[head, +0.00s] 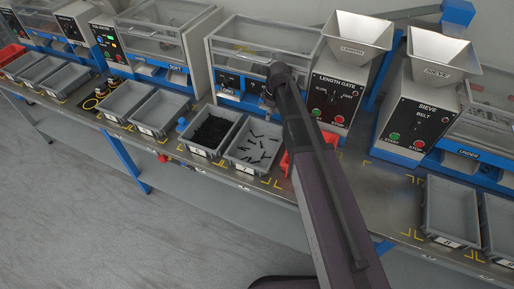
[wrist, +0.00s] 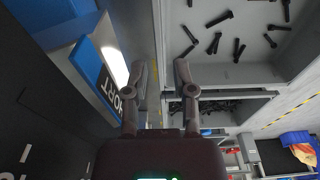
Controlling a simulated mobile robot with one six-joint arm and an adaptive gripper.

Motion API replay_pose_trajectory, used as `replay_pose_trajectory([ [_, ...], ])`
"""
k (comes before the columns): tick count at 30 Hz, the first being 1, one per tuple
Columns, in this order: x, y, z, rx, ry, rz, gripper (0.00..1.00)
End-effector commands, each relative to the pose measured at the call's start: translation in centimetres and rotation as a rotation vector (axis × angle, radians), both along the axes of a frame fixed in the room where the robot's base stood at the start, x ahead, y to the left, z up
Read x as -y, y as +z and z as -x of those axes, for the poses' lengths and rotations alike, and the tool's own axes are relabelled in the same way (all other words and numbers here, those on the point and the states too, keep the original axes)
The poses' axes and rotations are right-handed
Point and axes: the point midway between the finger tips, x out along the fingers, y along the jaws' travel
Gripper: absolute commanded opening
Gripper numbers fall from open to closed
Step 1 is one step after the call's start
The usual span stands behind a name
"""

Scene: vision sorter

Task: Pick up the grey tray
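Several grey trays show. One grey tray (head: 231,155) holds a few scattered black screws. It fills the upper right of the wrist view (wrist: 290,72). Beside it a second grey tray (head: 194,148) is heaped with small black parts; it shows lower down in the wrist view (wrist: 262,97). My gripper (wrist: 159,66) is open, its two fingers apart, with nothing visible between them. In the wrist view the fingers appear beside the near wall of the screw tray; I cannot tell whether they touch it. In the head view my arm hides the fingers.
A red tray (head: 325,137) sits right of the screw tray, partly behind my arm. The length gate machine (head: 336,97) and the sieve machine (head: 418,119) stand behind. Empty grey trays (head: 451,208) lie at right. A blue labelled machine front (wrist: 88,66) is close to my gripper.

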Motion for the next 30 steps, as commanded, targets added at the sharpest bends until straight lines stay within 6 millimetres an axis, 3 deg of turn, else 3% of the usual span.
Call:
replay_pose_trajectory([
  [11,-0.1,-0.4,0.0,0.0,0.001,0.0,0.34],
  [30,-0.6,-4.9,-0.2,0.0,0.001,0.0,0.34],
])
